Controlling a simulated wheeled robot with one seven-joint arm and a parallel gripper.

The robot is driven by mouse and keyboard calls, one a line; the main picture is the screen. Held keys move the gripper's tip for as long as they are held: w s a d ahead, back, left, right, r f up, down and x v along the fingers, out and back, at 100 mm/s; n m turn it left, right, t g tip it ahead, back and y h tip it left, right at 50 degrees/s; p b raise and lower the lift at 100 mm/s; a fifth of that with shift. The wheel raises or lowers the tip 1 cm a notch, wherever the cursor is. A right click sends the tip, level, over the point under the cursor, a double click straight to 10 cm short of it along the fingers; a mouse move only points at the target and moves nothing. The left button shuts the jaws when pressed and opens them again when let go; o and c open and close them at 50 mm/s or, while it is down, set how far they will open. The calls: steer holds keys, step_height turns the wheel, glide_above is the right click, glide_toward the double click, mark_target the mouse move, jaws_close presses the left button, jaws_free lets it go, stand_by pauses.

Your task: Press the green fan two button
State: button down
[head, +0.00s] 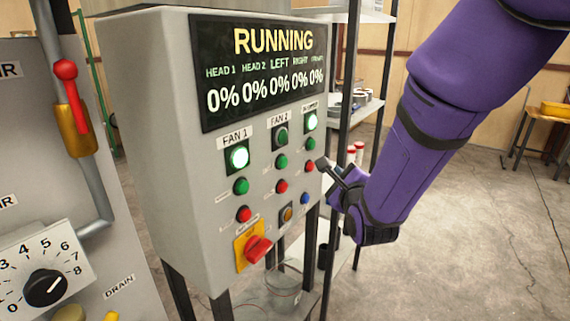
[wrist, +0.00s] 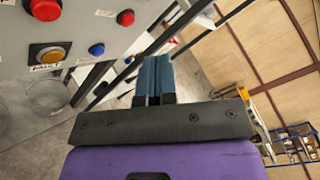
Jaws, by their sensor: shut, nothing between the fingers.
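The control panel (head: 185,150) is a grey box with a dark screen reading RUNNING. The green fan two button (head: 282,161) is in the middle column, under the FAN 2 label (head: 281,118) and an unlit dark green lamp (head: 281,137). A red button (head: 282,186) is below it. My gripper (head: 322,163) is shut and empty, in front of the panel's right side near the right column's red button (head: 309,166). The wrist view shows the closed blue fingers (wrist: 153,78) to the right of the panel's buttons; the green button is not visible there.
The FAN 1 lamp (head: 238,157) and the right column's lamp (head: 312,121) are lit. A red rotary switch (head: 257,249) is low on the panel. A blue button (wrist: 96,49) and orange button (wrist: 48,55) show in the wrist view. A shelf rack stands behind.

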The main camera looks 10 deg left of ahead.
mark_target(283, 162)
steer(key=shift+s+a+f+m+t+y, duration=0.2)
steer(key=shift+a+f+y, duration=0.1)
steer(key=shift+a, duration=0.25)
steer(key=shift+s+a+f+m+t+y, duration=0.1)
steer(key=shift+s+a+f+y, duration=0.15)
steer(key=shift+a, duration=0.3)
steer(key=w+a, duration=0.3)
steer(key=a, duration=0.5)
steer(key=shift+w, duration=0.25)
steer(key=shift+w+a, duration=0.1)
steer(key=shift+a, duration=0.15)
stand_by(1.4)
steer(key=shift+a, duration=0.2)
steer(key=shift+w+a, duration=0.2)
steer(key=shift+a, duration=0.25)
stand_by(1.1)
steer(key=shift+d, duration=0.1)
steer(key=shift+s+d, duration=0.35)
steer(key=shift+d, duration=0.35)
